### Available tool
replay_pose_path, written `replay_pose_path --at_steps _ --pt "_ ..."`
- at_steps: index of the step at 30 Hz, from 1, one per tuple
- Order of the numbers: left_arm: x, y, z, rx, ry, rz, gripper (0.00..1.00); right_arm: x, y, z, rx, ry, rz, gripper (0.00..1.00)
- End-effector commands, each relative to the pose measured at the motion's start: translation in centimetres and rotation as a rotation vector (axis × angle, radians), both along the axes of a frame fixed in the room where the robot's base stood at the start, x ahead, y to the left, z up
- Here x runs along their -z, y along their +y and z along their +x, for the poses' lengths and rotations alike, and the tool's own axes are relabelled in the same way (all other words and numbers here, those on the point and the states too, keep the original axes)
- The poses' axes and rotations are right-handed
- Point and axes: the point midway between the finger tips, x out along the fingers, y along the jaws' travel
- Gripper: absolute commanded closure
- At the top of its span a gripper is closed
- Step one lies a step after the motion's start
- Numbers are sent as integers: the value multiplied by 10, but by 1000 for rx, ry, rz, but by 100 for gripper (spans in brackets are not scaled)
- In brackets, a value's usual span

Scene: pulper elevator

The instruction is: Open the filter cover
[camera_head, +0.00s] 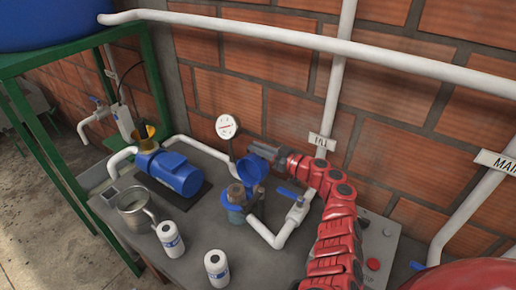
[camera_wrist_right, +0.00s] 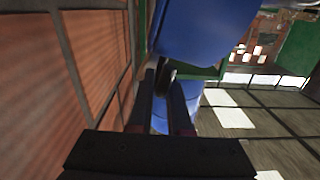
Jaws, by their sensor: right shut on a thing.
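The filter cover (camera_head: 251,170) is blue and round. In the head view it stands tilted up on edge above the blue filter housing (camera_head: 232,213), clear of the brown filter top (camera_head: 236,194). My right gripper (camera_head: 260,151) reaches in from the right at the cover's upper edge. In the right wrist view its two dark fingers (camera_wrist_right: 164,88) are shut on a small dark part beside a large blue surface (camera_wrist_right: 198,28), which looks like the cover. The exact grip point is partly hidden in the head view. My left gripper is out of view.
A blue motor pump (camera_head: 172,173), a metal mug (camera_head: 134,208) and two white bottles (camera_head: 170,239) stand on the grey table (camera_head: 262,268). A gauge (camera_head: 227,127) is behind the filter. A blue-handled valve (camera_head: 290,193) and white pipe are close right. The brick wall (camera_head: 285,95) is behind.

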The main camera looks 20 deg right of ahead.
Motion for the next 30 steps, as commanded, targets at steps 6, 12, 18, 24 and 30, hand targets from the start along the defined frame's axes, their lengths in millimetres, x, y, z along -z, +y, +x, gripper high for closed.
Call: replay_pose_path --at_steps 6,12,18,24,30 --pt "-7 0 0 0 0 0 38 -6 2 -2 2 -17 -21 100" --pt "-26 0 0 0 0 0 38 -12 16 -13 -2 -90 -118 100" --pt "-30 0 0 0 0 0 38 -13 24 -19 1 -143 -180 100" --pt "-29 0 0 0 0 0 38 -13 25 -19 1 -148 -184 100" --pt "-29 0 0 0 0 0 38 -13 25 -19 1 -147 -183 66"
